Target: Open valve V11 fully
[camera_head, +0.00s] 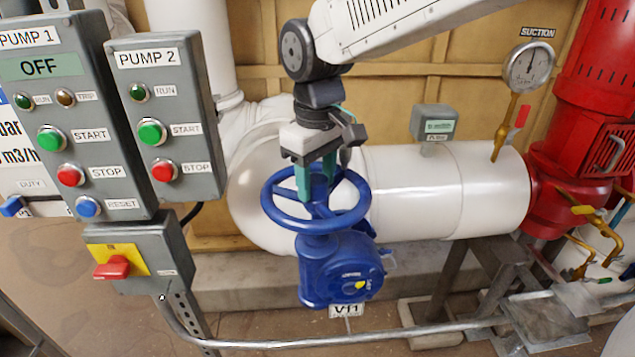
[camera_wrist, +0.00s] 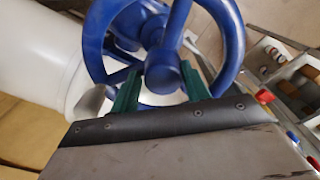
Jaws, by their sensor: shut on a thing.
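Valve V11 is a blue handwheel (camera_head: 352,213) on a blue gearbox body (camera_head: 335,270), with a V11 tag (camera_head: 346,311) below it. The wheel lies roughly level, in front of the white pipe. My gripper (camera_head: 317,190) reaches down from above with its green fingers inside the wheel's ring, shut on a part of the wheel near the hub. In the wrist view the green fingers (camera_wrist: 155,85) sit either side of a blue part by the hub, and the handwheel (camera_wrist: 232,40) fills the upper middle. The exact gripped part is partly hidden. A small yellow mark (camera_head: 360,285) shows on the gearbox.
Pump 1 (camera_head: 85,110) and Pump 2 (camera_head: 165,115) control boxes stand close on the left. A red-handled switch box (camera_head: 145,255) is below them. A metal rail (camera_head: 400,335) crosses in front. A suction gauge (camera_head: 528,68) and red pump (camera_head: 590,130) stand right.

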